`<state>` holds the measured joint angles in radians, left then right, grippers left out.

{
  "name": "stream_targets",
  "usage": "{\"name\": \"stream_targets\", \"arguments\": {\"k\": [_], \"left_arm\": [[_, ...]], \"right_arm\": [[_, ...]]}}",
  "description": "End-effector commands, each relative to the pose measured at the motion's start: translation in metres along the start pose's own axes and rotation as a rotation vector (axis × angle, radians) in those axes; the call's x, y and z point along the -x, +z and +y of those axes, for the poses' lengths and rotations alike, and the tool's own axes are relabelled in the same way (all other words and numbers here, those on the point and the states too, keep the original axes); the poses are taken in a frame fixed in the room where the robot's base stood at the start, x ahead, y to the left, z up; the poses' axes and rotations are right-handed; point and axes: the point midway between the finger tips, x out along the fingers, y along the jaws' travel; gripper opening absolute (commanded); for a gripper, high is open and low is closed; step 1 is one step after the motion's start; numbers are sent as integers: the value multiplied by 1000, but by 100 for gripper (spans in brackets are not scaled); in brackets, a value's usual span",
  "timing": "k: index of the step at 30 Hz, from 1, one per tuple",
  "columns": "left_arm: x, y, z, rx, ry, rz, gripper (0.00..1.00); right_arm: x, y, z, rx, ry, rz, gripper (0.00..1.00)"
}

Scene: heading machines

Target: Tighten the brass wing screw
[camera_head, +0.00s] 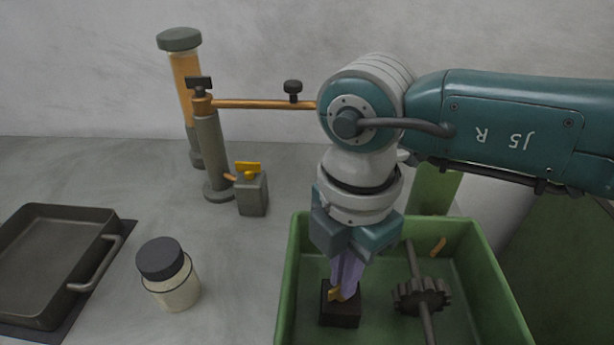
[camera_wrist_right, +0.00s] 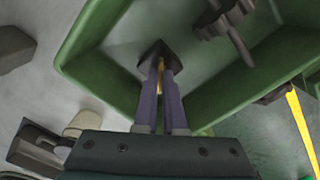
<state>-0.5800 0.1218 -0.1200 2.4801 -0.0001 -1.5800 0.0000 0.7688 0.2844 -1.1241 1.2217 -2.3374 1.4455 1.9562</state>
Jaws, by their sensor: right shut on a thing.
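A brass-coloured wing screw (camera_head: 335,293) stands on a small dark block (camera_head: 341,312) inside the green tray (camera_head: 287,290). My right gripper (camera_head: 344,288) points down into the tray, its two purple fingers shut on this wing screw. In the right wrist view the screw (camera_wrist_right: 161,68) shows as a yellow sliver between the fingers (camera_wrist_right: 160,75), with the dark block (camera_wrist_right: 154,50) just beyond the tips. The fingers hide much of the screw. A second yellow wing screw (camera_head: 248,167) sits on a grey block (camera_head: 252,196) left of the tray. My left gripper is not in view.
A dark gear on a shaft (camera_head: 422,296) lies in the tray, right of the fingers. A stand (camera_head: 212,150) with an orange crossbar, an orange column (camera_head: 185,85), a lidded jar (camera_head: 171,275) and a dark pan (camera_head: 50,260) stand to the left.

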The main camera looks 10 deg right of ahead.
Motion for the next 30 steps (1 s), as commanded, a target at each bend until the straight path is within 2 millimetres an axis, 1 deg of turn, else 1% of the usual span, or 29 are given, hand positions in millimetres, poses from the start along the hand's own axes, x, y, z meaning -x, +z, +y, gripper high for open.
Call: {"name": "stream_targets", "arguments": {"k": [1, 9, 18, 24, 30], "left_arm": [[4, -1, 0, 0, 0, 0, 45], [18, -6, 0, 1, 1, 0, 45], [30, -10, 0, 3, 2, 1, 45], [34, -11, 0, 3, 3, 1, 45], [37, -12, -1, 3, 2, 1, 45]], "right_arm": [[-2, 2, -2, -46, -5, -6, 0], [-2, 2, -3, -300, -4, -6, 0], [-3, 2, -3, -539, -3, -7, 0], [-3, 2, -2, -644, -1, -7, 0], [-4, 3, -2, -701, -1, -8, 0]]}}
